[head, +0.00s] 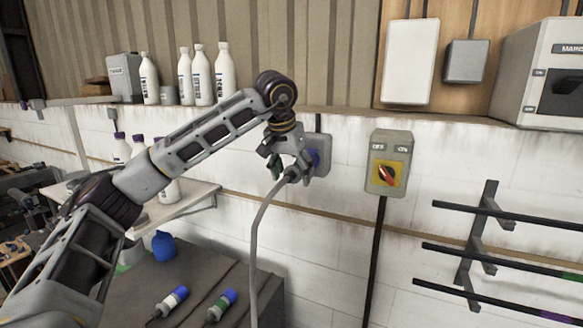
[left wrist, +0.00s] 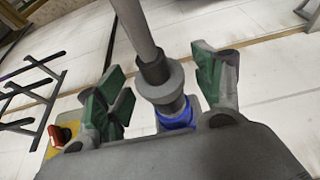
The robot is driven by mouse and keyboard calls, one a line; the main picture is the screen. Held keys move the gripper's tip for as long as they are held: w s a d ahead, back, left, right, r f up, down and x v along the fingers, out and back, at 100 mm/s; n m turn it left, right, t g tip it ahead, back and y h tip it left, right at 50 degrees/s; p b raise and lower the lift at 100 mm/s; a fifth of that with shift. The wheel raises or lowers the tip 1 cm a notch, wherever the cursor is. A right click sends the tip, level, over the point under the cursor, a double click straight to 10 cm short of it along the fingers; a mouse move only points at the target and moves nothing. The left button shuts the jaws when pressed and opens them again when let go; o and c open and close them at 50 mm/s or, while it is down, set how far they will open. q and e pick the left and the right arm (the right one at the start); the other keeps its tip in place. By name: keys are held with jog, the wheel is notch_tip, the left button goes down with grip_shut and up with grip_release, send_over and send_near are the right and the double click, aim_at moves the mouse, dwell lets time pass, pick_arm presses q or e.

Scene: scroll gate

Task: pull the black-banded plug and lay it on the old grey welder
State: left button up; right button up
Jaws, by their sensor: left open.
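A grey plug (head: 292,174) on a thick grey cable (head: 256,230) is at the blue wall socket (head: 314,158). In the left wrist view the plug (left wrist: 163,91) has a dark section near the cable and its front end meets blue (left wrist: 178,116). My left gripper (head: 281,163) is open around the plug, with green-padded fingers on both sides and visible gaps in the left wrist view. A dark grey flat-topped body, apparently the welder (head: 130,288), stands below. My right gripper is not in view.
Two loose plugs, white-banded (head: 171,301) and green-banded (head: 221,305), lie on the dark grey top. A switch box (head: 388,162) with a red knob is right of the socket. A wall rack (head: 478,240) is further right. Bottles (head: 199,76) stand on the ledge.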

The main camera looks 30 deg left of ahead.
pick_arm(q)
grip_shut()
dwell(0.8)
jog(key=shift+s+f, duration=0.1)
dwell(0.5)
jog(key=shift+s, duration=0.25)
dwell(0.4)
jog(key=shift+s, duration=0.15)
jog(key=shift+s+b, duration=0.3)
